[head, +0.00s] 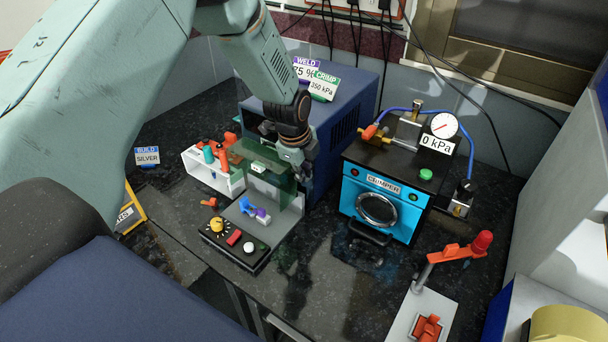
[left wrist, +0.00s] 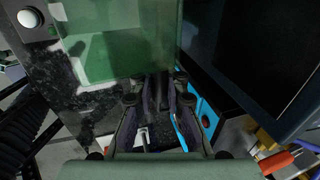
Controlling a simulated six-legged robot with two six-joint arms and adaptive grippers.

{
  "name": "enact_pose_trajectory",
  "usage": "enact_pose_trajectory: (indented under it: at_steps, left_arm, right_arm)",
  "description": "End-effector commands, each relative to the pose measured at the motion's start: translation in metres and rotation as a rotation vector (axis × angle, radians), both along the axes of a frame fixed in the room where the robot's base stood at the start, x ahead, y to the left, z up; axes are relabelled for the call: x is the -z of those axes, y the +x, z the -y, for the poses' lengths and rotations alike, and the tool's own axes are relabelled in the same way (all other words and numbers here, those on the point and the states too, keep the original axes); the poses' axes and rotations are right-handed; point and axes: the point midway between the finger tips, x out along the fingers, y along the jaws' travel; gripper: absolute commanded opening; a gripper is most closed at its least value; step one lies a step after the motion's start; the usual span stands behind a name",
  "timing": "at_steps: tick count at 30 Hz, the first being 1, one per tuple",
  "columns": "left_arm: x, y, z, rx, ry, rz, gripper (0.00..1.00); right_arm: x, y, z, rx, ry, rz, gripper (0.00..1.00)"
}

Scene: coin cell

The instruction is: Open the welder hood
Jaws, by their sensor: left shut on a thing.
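The welder is a dark blue box (head: 345,105) with a grey work plate and a control panel (head: 236,245) in front. Its hood is a see-through green pane (head: 272,180) above the plate, and it also shows in the left wrist view (left wrist: 115,45). My left gripper (head: 305,170) is at the right edge of the hood, shut on it. In the left wrist view the fingers (left wrist: 158,100) are close together beside the pane, and the exact contact is dark and hard to see. My right gripper is in neither view.
A white rack (head: 200,172) with orange tools stands left of the hood. A blue and purple fixture (head: 254,210) sits on the plate. The blue crimper (head: 375,207) stands close on the right. A red-handled lever (head: 460,248) stands at front right. The counter between is clear.

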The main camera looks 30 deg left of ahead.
Motion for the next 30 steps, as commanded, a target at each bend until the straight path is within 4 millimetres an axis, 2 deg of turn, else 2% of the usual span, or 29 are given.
enact_pose_trajectory:
  at_steps: [1, 15, 16, 24, 30]
  left_arm:
    - [-0.0066, 0.0079, -0.0006, -0.001, 0.002, 0.021, 0.0]
    - [-0.0078, 0.0098, -0.0005, -0.001, 0.002, 0.023, 0.0]
    - [-0.0078, 0.0098, -0.0005, 0.0, 0.002, 0.023, 0.13]
    - [-0.0047, 0.0065, -0.0001, 0.0, 0.001, 0.013, 0.36]
    - [-0.0033, 0.0051, -0.0001, 0.0, 0.001, 0.009, 0.36]
  right_arm:
    - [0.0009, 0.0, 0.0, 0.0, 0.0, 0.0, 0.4]
    - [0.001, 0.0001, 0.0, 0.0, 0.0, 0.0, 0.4]
    - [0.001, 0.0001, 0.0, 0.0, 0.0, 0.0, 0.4]
    - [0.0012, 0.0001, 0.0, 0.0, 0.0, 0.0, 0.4]
    - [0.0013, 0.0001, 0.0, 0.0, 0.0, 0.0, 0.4]
